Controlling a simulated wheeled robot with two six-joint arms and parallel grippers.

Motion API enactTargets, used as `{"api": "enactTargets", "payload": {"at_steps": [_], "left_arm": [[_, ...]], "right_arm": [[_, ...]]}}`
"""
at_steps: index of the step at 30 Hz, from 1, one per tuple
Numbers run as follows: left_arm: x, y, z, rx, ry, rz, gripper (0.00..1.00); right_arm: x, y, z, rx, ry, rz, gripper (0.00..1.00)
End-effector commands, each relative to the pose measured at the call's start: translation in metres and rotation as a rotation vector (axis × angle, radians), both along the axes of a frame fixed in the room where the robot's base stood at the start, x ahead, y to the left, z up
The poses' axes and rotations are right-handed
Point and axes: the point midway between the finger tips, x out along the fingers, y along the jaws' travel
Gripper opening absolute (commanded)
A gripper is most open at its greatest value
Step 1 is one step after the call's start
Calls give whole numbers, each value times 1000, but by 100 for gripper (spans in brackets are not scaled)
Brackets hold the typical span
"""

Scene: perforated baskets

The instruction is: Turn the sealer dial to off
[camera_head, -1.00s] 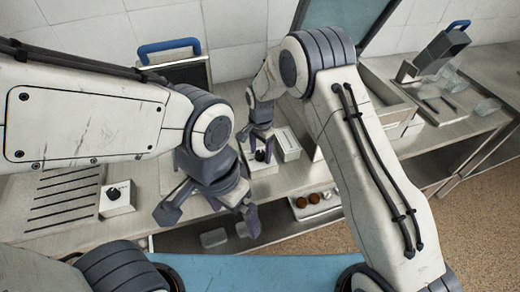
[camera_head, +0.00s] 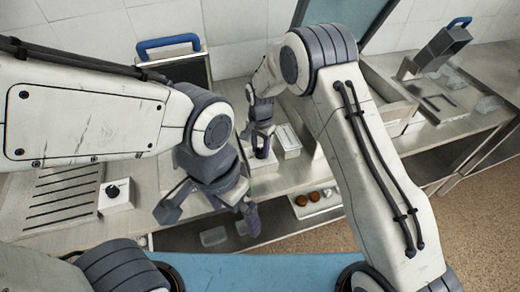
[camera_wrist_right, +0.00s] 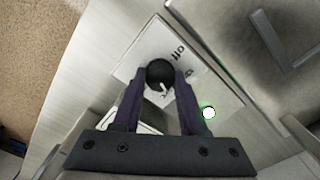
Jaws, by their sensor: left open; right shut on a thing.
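The black dial knob (camera_wrist_right: 160,74) sits on a white plate (camera_wrist_right: 148,47) with the printed word "off" (camera_wrist_right: 178,52) beside it. The knob's white mark is toward the lower side in the right wrist view, away from that word. My right gripper (camera_wrist_right: 160,82) has its fingers on both sides of the knob and is shut on it. In the head view my right gripper (camera_head: 262,147) reaches down at the dial, and its fingers mostly hide the knob. My left gripper (camera_head: 210,214) is open and empty, above the counter's front edge.
A second white box with a black knob (camera_head: 116,193) stands beside a slotted panel (camera_head: 62,200) at left. A pale box (camera_head: 287,140) is just right of my right gripper. A green-rimmed light (camera_wrist_right: 209,113) glows near the dial. A lower shelf holds brown round items (camera_head: 308,198).

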Motion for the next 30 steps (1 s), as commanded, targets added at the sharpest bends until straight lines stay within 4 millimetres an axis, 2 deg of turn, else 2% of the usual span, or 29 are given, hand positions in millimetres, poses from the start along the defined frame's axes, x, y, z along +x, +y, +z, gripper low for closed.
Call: {"api": "enactTargets", "payload": {"at_steps": [12, 30], "left_arm": [[0, 0, -15, 0, 0, -1, 100], [0, 0, -27, 0, 0, -1, 100]], "right_arm": [[0, 0, 0, 1, -1, 384, 0], [0, 1, 0, 1, 1, 954, 0]]}}
